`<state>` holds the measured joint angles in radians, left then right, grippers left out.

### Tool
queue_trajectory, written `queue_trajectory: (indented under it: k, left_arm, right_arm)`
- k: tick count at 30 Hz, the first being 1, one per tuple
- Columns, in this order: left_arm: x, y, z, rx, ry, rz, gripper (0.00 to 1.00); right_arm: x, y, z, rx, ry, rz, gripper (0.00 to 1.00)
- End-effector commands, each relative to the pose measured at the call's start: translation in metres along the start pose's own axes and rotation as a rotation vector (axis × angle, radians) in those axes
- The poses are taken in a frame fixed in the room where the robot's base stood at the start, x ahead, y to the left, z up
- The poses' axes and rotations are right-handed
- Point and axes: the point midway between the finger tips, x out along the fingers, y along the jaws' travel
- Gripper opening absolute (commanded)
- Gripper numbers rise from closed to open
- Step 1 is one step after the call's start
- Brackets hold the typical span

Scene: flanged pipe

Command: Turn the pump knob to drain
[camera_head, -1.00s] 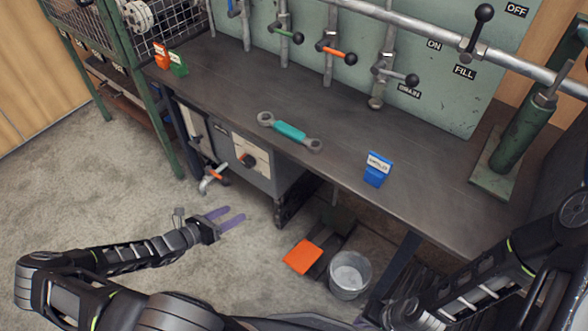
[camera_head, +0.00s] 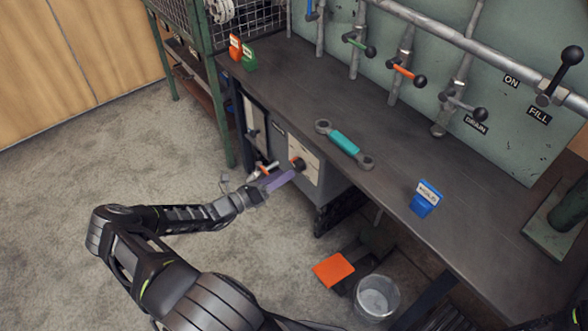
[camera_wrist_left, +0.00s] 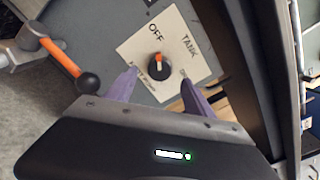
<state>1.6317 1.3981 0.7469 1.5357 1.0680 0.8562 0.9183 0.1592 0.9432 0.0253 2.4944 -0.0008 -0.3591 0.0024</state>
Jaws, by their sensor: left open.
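The pump knob (camera_wrist_left: 159,65) is black with an orange mark, on a pale plate (camera_wrist_left: 140,47) lettered OFF and TANK; a third label is partly hidden and I cannot read it. The orange mark points toward OFF. In the head view the knob (camera_head: 298,164) shows on the front of the grey cabinet under the bench. My left gripper (camera_head: 282,180) is just in front of it. In the left wrist view its purple fingers (camera_wrist_left: 158,88) are open, one on each side below the knob, apart from it. My right gripper is not in view.
A valve with an orange lever and black ball (camera_wrist_left: 88,82) sticks out left of the plate in the wrist view. The bench (camera_head: 300,100) overhangs the cabinet, holding a teal-handled wrench (camera_head: 345,143) and a blue tag (camera_head: 425,198). A bucket (camera_head: 376,297) and orange pedal (camera_head: 333,269) stand below.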

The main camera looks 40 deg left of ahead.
Motion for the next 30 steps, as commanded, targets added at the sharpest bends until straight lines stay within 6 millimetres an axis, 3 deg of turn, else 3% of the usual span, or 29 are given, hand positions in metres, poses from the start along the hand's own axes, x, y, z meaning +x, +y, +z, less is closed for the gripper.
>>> queue_trajectory:
  k: [9, 20, 30]
  left_arm:
    - [0.046, 0.001, -0.001, 0.0, -0.001, -0.001, 0.62]
    - [0.053, 0.0, 0.0, 0.0, 0.0, 0.001, 0.62]
    - [0.053, 0.0, 0.0, 0.001, 0.0, 0.001, 0.35]
  right_arm:
    - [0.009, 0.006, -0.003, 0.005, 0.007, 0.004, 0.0]
    - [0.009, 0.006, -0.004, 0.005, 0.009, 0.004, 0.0]
    - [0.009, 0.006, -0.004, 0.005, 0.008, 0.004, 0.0]
